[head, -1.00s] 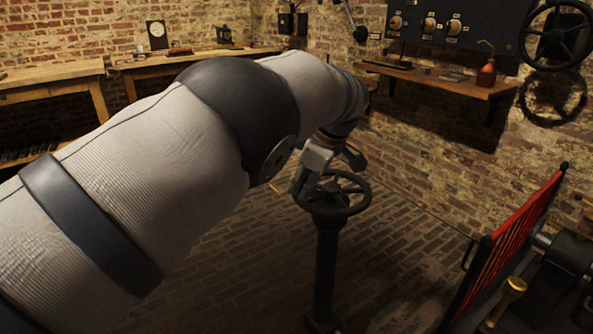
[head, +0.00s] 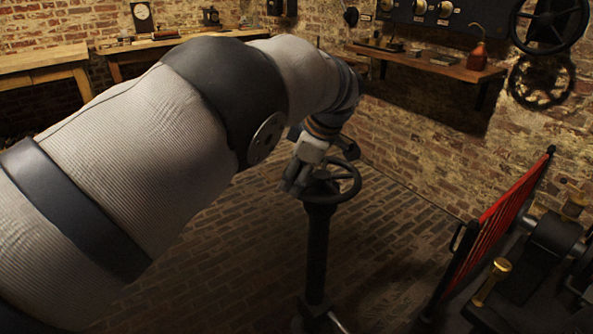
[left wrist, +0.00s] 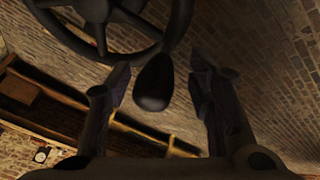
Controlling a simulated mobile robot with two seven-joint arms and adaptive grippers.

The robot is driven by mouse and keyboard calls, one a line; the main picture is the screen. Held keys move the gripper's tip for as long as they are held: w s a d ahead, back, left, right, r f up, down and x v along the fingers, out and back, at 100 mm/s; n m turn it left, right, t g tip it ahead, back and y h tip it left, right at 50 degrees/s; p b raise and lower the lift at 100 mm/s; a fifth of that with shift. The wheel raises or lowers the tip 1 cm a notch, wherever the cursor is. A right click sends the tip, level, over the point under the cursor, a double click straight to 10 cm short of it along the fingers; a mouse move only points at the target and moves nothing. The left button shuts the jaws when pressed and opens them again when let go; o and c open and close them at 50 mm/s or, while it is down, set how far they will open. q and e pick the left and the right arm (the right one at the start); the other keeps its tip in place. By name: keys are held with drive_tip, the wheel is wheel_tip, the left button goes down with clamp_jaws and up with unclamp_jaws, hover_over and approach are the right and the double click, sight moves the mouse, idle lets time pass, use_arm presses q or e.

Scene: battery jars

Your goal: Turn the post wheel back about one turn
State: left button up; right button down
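The post wheel (head: 343,190) is a dark spoked handwheel lying flat on top of a dark upright post (head: 316,255). My left gripper (head: 293,186) is at the wheel's left rim in the head view, pointing down. In the left wrist view the wheel (left wrist: 98,10) fills the upper left, and a dark egg-shaped knob (left wrist: 153,88) shows between the two fingers. The left fingers (left wrist: 160,76) are spread, with a gap visible on both sides of the knob. My left arm covers part of the head view. My right gripper is in neither view.
A red barrier (head: 500,222) and dark machinery with a brass-topped handle (head: 497,270) stand at the right. A wooden shelf (head: 440,65) and large wall wheels are on the brick wall behind. Brick floor around the post is clear.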

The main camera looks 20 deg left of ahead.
use_arm(q)
drive_tip(key=shift+w+r, duration=0.1)
drive_tip(key=shift+r, duration=0.05)
drive_tip(key=v, duration=1.1)
drive_tip(key=shift+d+r, duration=0.15)
drive_tip(key=shift+r, duration=0.15)
